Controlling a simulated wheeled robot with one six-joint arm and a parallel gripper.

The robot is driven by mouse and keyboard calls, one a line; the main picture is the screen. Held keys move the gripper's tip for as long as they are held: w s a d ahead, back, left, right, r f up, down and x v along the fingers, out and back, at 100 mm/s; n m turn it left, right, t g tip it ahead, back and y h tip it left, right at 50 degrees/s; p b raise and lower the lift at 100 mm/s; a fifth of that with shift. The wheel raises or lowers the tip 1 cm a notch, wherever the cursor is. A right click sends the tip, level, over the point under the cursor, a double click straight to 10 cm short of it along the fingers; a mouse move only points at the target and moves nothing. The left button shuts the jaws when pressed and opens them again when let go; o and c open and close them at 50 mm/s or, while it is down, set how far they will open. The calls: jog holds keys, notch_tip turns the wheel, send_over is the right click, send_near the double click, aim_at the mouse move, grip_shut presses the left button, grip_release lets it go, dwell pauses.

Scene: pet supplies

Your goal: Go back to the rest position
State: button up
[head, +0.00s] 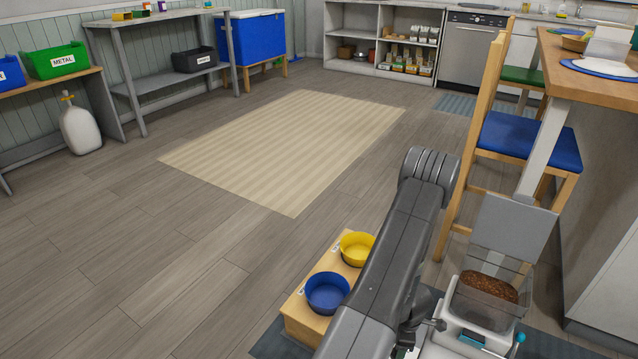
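My arm rises from the bottom of the head view and bends at a grey elbow. What looks like part of my gripper (424,326) shows low beside the arm, close to the left side of a clear bin. The arm hides much of it, and I cannot tell whether it is open or shut. The clear bin (487,290) holds brown kibble, has its grey lid raised, and sits on a white base. A blue bowl (327,292) and a yellow bowl (357,248) sit in a wooden stand (303,322) left of the arm. Both look empty.
A counter (590,70) and wooden chairs with a blue seat (528,140) stand close on the right. A beige rug (290,145) lies on open floor ahead. Shelves with bins (55,61), a white jug (80,128) and a blue cooler (252,38) line the left and back.

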jog(key=shift+f+b, duration=1.6)
jog(key=shift+f, duration=0.65)
notch_tip(320, 180, up, 14)
jog(key=p, duration=1.3)
notch_tip(320, 180, down, 15)
jog(key=b, duration=1.4)
jog(key=shift+r+m+p, duration=0.5)
jog(key=shift+m+p, duration=0.1)
jog(key=shift+p, duration=0.15)
jog(key=m+p, duration=0.2)
jog(key=m, duration=0.3)
jog(key=shift+m, duration=0.3)
jog(key=m+p, duration=0.1)
jog(key=m, duration=0.3)
jog(key=shift+m, duration=0.3)
jog(key=shift+s+a, duration=0.1)
